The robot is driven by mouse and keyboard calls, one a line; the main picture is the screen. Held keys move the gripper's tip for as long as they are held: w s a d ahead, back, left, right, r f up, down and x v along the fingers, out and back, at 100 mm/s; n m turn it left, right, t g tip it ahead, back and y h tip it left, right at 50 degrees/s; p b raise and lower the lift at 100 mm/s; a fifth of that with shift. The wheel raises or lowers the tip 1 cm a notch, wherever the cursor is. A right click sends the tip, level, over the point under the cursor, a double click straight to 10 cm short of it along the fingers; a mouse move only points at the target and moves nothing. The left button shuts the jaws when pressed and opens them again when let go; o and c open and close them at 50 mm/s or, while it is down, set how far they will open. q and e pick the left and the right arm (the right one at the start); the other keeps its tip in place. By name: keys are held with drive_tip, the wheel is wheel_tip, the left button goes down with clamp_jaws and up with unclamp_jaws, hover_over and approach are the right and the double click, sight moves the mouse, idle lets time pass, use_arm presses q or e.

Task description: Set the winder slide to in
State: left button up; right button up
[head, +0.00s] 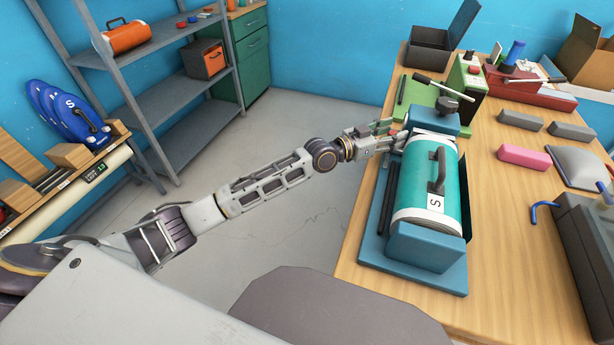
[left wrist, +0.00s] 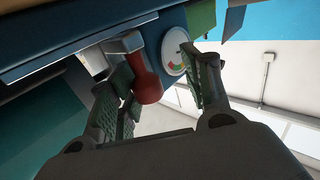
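The winder (head: 425,245) is a blue frame on the wooden table and holds a teal roll (head: 412,185) with a black handle and an S label. My left gripper (head: 388,135) is at the winder's far left end. In the left wrist view the left gripper (left wrist: 165,85) has its fingers apart. A red knob (left wrist: 147,82) on a grey metal piece (left wrist: 124,44) shows between them, nearer the left finger; I cannot tell whether they touch. This may be the slide; its setting is unclear. A round dial gauge (left wrist: 175,52) sits beside it, partly behind the right finger. My right gripper is out of view.
A green-based device (head: 437,92) with a black knobbed lever stands just beyond the winder. Grey blocks (head: 520,120) and a pink block (head: 524,157) lie to the right. A dark toolbox (head: 590,235) is at the right edge. Open floor lies left of the table.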

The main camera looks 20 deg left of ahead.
use_arm(q)
drive_tip(key=shift+w+a+f, duration=0.1)
drive_tip(key=shift+a, duration=0.35)
drive_tip(key=shift+s+a, duration=0.45)
drive_tip(key=shift+s, duration=0.35)
drive_tip(key=shift+p+v, duration=0.5)
drive_tip(key=shift+v, duration=5.25)
drive_tip(key=w+a+f+n+y+p, duration=0.2)
drive_tip(key=a+f+y+p, duration=0.2)
drive_tip(key=a+f, duration=0.3)
drive_tip(key=w+a+f+n+y+p, duration=0.2)
drive_tip(key=a+f, duration=0.5)
drive_tip(key=f, duration=0.8)
drive_tip(key=shift+w+y+p, duration=0.3)
drive_tip(key=shift+y+p, duration=0.6)
drive_tip(key=shift+p, duration=0.05)
